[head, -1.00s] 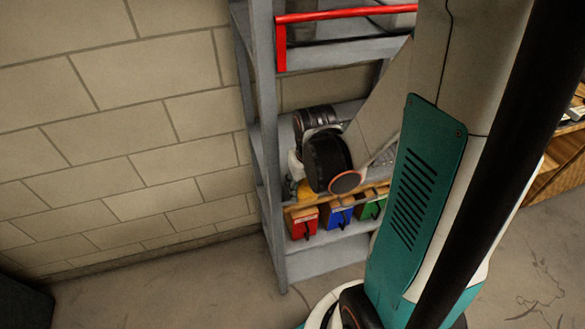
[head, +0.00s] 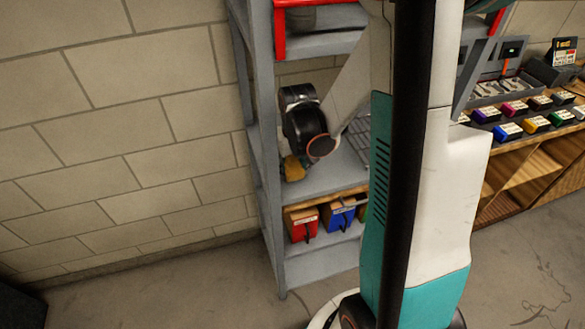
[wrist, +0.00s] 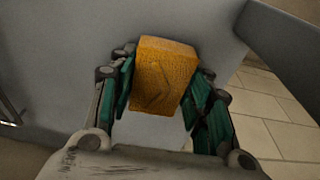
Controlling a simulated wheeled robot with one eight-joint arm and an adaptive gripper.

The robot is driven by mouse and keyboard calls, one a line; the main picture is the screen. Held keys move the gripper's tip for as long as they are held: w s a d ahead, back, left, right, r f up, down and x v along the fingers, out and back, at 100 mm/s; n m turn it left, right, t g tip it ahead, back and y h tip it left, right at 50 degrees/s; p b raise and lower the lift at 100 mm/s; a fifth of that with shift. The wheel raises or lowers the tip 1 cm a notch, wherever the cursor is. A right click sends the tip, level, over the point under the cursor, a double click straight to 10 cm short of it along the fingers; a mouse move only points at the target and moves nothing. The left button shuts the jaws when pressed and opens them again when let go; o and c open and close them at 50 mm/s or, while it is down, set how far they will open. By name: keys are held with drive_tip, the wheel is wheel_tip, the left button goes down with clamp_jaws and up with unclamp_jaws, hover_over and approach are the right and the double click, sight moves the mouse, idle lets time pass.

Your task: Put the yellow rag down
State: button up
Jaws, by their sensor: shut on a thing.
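The yellow rag (wrist: 163,75) looks like a folded orange-yellow block in the wrist view. My gripper (wrist: 160,90) is shut on it, with a green-padded finger on each side. In the head view the yellow rag (head: 294,167) is at the left end of a grey metal shelf (head: 335,178), close to the shelf surface. I cannot tell whether it touches the shelf. My wrist hides most of the gripper in the head view.
Red (head: 303,223) and blue (head: 339,217) bins stand on the level below. A wire rack (head: 357,140) lies right of my wrist on the same shelf. A shelf post (head: 268,150) rises close at left. A wooden workbench (head: 515,170) with coloured boxes is at right.

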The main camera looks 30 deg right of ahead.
sight(293, 167)
drive_tip(key=shift+r, duration=0.1)
drive_tip(key=shift+f+b, duration=0.4)
drive_tip(key=shift+f, duration=0.1)
drive_tip(key=o, duration=0.7)
drive_tip(key=shift+s, duration=0.1)
drive_tip(key=o, duration=0.3)
drive_tip(key=r+p, duration=0.1)
drive_tip(key=r, duration=0.1)
drive_tip(key=r+p, duration=0.2)
drive_tip(key=r, duration=0.1)
drive_tip(key=r+p, duration=0.1)
drive_tip(key=r, duration=0.2)
drive_tip(key=shift+s+a, duration=0.15)
drive_tip(key=shift+s, duration=0.15)
